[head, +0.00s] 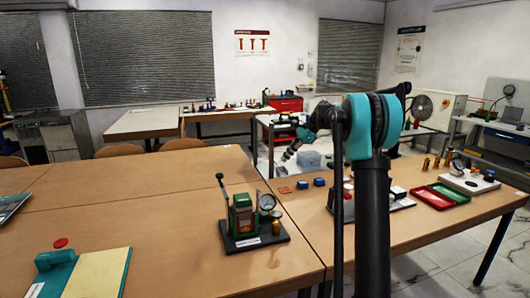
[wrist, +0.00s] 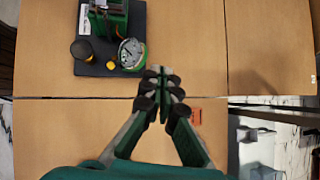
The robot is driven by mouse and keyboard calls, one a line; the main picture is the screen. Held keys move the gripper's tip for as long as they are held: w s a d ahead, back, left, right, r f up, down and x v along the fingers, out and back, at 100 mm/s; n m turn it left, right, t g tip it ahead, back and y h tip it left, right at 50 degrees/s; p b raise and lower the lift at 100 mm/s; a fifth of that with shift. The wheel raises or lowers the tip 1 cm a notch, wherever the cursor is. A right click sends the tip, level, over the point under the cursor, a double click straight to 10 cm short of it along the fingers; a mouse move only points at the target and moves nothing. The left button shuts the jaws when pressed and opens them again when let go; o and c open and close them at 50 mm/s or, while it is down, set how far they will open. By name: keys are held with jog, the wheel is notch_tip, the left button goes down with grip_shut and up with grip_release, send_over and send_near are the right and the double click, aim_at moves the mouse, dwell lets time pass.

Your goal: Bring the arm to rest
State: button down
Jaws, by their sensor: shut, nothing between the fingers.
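My arm rises at the right of centre in the head view, its teal joint high above the tables. My gripper (head: 288,157) appears small there, at the arm's far end, tilted down and to the left. In the wrist view my gripper (wrist: 163,76) has its fingertips together with nothing between them. It is over the wooden tables, near the seam between two tops. The green gauge rig (head: 243,213) stands upright on its black base on the table; in the wrist view the rig (wrist: 108,25) lies at upper left, beside the fingertips in the picture.
A teal-and-cream board (head: 100,273) lies at the front left. The right table holds a red tray (head: 432,198), a green tray (head: 452,191), blue pieces (head: 319,182) and another gauge on a white base (head: 468,181). The left table's middle is clear.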

jog(key=s+d+f+n+t+h, duration=0.1)
jog(key=s+f+n, duration=0.4)
jog(key=s, duration=0.9)
jog(key=s+d+f+n+t+h, duration=0.1)
jog(key=s+d+f+n+h, duration=0.3)
jog(key=s+f, duration=0.5)
jog(key=s+d+f+n+t+h, duration=0.1)
jog(key=s+d+f+n, duration=0.3)
jog(key=s, duration=1.7)
notch_tip(320, 180, down, 4)
jog(key=n+h, duration=0.1)
jog(key=n, duration=0.1)
jog(key=shift+s+d+n+t+h, duration=0.25)
jog(key=shift+d+n+t+h, duration=0.05)
jog(key=shift+d+n, duration=0.1)
